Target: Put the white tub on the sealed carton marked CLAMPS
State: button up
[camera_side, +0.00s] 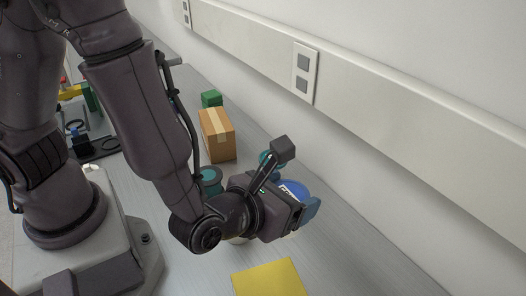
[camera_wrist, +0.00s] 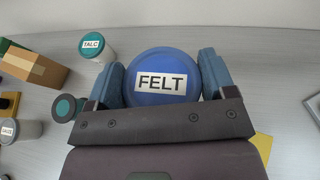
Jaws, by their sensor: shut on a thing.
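My gripper (camera_side: 300,205) is shut on a round tub with a blue lid marked FELT (camera_wrist: 162,83). In the wrist view its blue-grey fingers (camera_wrist: 161,75) sit on either side of the lid. The tub's body is mostly hidden, so I cannot tell its colour. The lid also shows partly in the side view (camera_side: 292,189). A brown carton closed with pale tape (camera_side: 217,135) stands behind my gripper against the wall side; it is at the left in the wrist view (camera_wrist: 35,68). No CLAMPS marking is readable on it.
A pale tub with a teal lid marked TALC (camera_wrist: 94,45) stands between the carton and my gripper. Another teal round thing (camera_wrist: 66,108) and a grey-lidded tub (camera_wrist: 20,129) are nearby. A green block (camera_side: 211,98) lies beyond the carton. A yellow sheet (camera_side: 270,278) lies in front.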

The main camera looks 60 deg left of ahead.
jog(key=w+a+r+n+g+y, duration=0.1)
jog(key=w+a+r+n+y, duration=0.1)
jog(key=a, duration=0.4)
jog(key=w+a+r+n+g+y, duration=0.1)
jog(key=w+a+r+n+y, duration=0.15)
jog(key=a, duration=0.25)
jog(key=s+a+r+n+g+y, duration=0.2)
jog(key=s+a+n+g, duration=0.1)
jog(key=a, duration=0.5)
jog(key=s+a+r+n+g+y, duration=0.2)
jog(key=s+a+n+g, duration=0.15)
jog(key=a, duration=0.35)
jog(key=s+a+r+n+g+y, duration=0.2)
jog(key=s+a+n, duration=0.1)
jog(key=a, duration=0.5)
send_over(215, 119)
jog(key=shift+f, duration=6.65)
